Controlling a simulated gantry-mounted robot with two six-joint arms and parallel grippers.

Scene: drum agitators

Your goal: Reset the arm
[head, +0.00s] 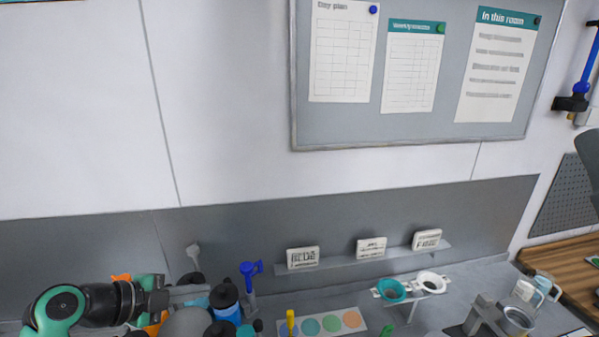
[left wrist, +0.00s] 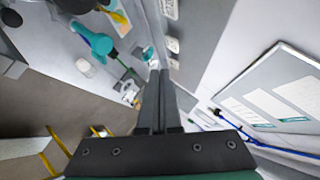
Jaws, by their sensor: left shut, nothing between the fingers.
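My left arm comes in at the lower left of the head view. Its gripper (head: 206,290) points right, above the crowded left part of the bench. In the left wrist view the two fingers (left wrist: 159,75) lie together, shut and empty. Nothing hangs from them. My right gripper does not show in either view.
A blue-capped bottle (head: 225,302) and a blue upright tool (head: 250,275) stand close to the left gripper. A colour-dot card (head: 332,323), a teal ring (head: 391,290) and a white ring (head: 432,282) are further right. A noticeboard (head: 408,132) hangs above.

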